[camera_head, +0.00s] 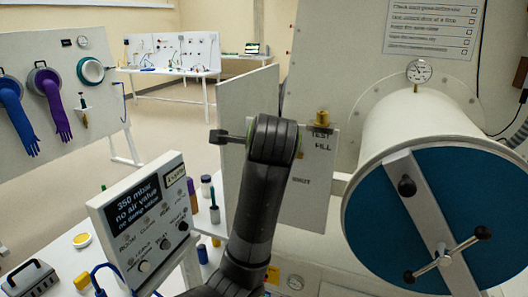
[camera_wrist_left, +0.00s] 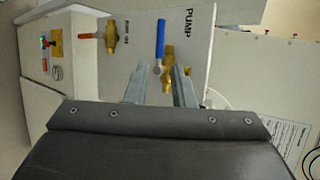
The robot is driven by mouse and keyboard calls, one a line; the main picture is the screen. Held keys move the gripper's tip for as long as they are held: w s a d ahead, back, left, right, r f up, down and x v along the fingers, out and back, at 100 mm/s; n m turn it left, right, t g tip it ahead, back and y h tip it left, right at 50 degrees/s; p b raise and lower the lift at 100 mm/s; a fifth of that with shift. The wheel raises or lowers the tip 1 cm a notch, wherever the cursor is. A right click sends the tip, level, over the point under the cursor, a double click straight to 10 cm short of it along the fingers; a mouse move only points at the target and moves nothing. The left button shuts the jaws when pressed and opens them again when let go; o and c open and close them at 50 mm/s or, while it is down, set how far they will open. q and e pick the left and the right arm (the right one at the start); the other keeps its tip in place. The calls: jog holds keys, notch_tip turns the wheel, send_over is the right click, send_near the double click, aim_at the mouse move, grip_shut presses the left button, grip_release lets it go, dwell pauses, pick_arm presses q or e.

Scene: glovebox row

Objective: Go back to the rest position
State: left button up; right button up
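My left gripper (camera_wrist_left: 159,72) shows in the left wrist view with its two grey fingers apart and nothing seen held between them. Past the fingertips is a brass valve (camera_wrist_left: 167,58) with a blue lever (camera_wrist_left: 160,40), on a pale panel (camera_wrist_left: 120,62) marked PUMP. I cannot tell how near the tips are to the valve. My left gripper is not clearly seen there. My right gripper is in neither view.
A blue-ended white drum (camera_head: 402,220) with a handle and a gauge (camera_head: 418,71) stands close on the right. A display box (camera_head: 140,215) and small bottles (camera_head: 214,214) are at lower left. A glove panel (camera_head: 60,90) stands at left. The floor behind is partly clear.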

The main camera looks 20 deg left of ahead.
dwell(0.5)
pick_arm(q)
jog(key=w+a+f+n+g, duration=0.1)
jog(key=w+a+f, duration=0.15)
jog(key=f, duration=1.05)
jog(key=w+a+f+n+g, duration=0.1)
jog(key=w+f, duration=0.3)
jog(key=f, duration=0.9)
jog(key=s+a+f+n+g+h+b, duration=0.1)
jog(key=s+f, duration=0.2)
jog(key=f, duration=0.7)
jog(key=s+a+f+n+g+h, duration=0.15)
jog(key=s+f, duration=0.25)
jog(key=f, duration=0.5)
jog(key=s+f+n+g+b, duration=0.1)
jog(key=s+f+n, duration=0.15)
jog(key=f, duration=0.75)
jog(key=s+a+f+n+g, duration=0.2)
jog(key=s+f+n, duration=0.1)
jog(key=s+f, duration=1.6)
jog(key=s+f+n+g, duration=0.1)
jog(key=s+f+n, duration=0.2)
jog(key=s, duration=1.2)
jog(key=s+a+f+n+g+h, duration=0.1)
jog(key=s+f+n, duration=0.2)
jog(key=s, duration=1.2)
notch_tip(320, 180, down, 3)
jog(key=shift+s+a+n+b, duration=0.2)
jog(key=shift+a+n+b, duration=0.1)
jog(key=shift+b, duration=0.05)
